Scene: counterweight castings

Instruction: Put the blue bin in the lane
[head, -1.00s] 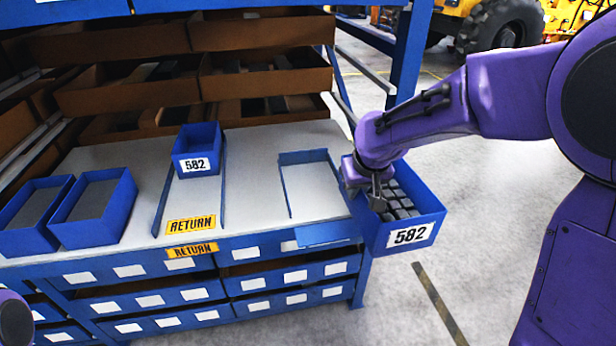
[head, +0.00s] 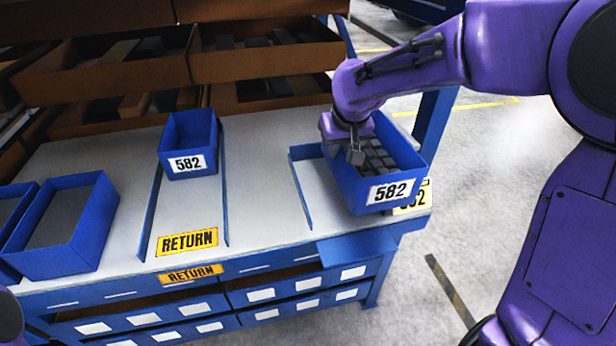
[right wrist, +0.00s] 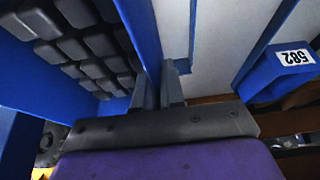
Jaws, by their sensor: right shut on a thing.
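The blue bin (head: 375,190), labelled 582 and filled with grey blocks, is over the right part of the right-hand lane (head: 316,188). It hides the lane's right side and part of a yellow 582 label (head: 413,199) at the table's front edge. I cannot tell whether it touches the surface. My right gripper (head: 355,148) is shut on the bin's left wall. In the right wrist view that wall (right wrist: 140,35) runs between the fingers (right wrist: 159,88), with the blocks to the left. My left gripper is not in view.
The left lane, marked RETURN (head: 187,242), holds another blue bin (head: 188,163) labelled 582, apparently empty. Two blue trays (head: 62,262) stand at the table's left. Brown boxes (head: 265,65) fill the shelves behind. The white surface between the lanes (head: 255,190) is clear.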

